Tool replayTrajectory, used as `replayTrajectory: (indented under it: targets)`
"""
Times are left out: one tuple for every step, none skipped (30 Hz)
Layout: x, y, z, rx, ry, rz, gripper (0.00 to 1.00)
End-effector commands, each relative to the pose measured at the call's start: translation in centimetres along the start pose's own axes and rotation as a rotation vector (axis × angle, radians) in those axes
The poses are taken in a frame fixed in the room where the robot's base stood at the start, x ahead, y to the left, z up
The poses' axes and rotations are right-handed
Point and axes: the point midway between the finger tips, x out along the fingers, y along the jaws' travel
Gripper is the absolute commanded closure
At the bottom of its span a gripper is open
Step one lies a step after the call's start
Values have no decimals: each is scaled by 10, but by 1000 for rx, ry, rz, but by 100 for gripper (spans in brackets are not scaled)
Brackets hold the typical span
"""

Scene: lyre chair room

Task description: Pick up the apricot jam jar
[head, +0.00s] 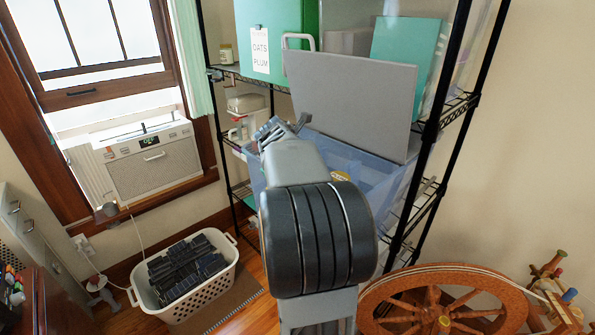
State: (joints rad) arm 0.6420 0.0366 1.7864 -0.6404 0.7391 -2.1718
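No label reading apricot jam can be made out. A small jar (227,54) with a pale lid stands on the upper wire shelf at the left; its label is too small to read. A yellowish round item (340,176) shows inside the blue bin, partly hidden behind my arm, and I cannot tell what it is. My gripper (284,130) is at the far end of my arm, over the left side of the bin and below the upper shelf. It is seen from behind, so its opening and anything between its fingers are hidden.
The black wire rack holds a green box (261,45) labelled oats and plum, a teal box (408,58) and the blue bin (397,183). A grey panel (352,100) stands upright at the bin. A laundry basket (185,286) and a spinning wheel (445,300) flank my arm.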

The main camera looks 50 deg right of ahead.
Motion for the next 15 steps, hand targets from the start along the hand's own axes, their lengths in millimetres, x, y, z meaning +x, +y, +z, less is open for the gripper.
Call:
replayTrajectory:
  targets:
    - [0, 0, 0, 0, 0, 0, 0]
    - [0, 0, 0, 0, 0, 0, 0]
    - [0, 0, 0, 0, 0, 0, 4]
    - [0, 0, 0, 0, 0, 0, 7]
    - [0, 0, 0, 0, 0, 0, 10]
    - [0, 0, 0, 0, 0, 0, 13]
    - [0, 0, 0, 0, 0, 0, 16]
    - [0, 0, 0, 0, 0, 0, 19]
    - [0, 0, 0, 0, 0, 0, 23]
    - [0, 0, 0, 0, 0, 0, 26]
    - [0, 0, 0, 0, 0, 0, 29]
    - [0, 0, 0, 0, 0, 0, 33]
    - [0, 0, 0, 0, 0, 0, 35]
    - [0, 0, 0, 0, 0, 0, 38]
    - [0, 0, 0, 0, 0, 0, 42]
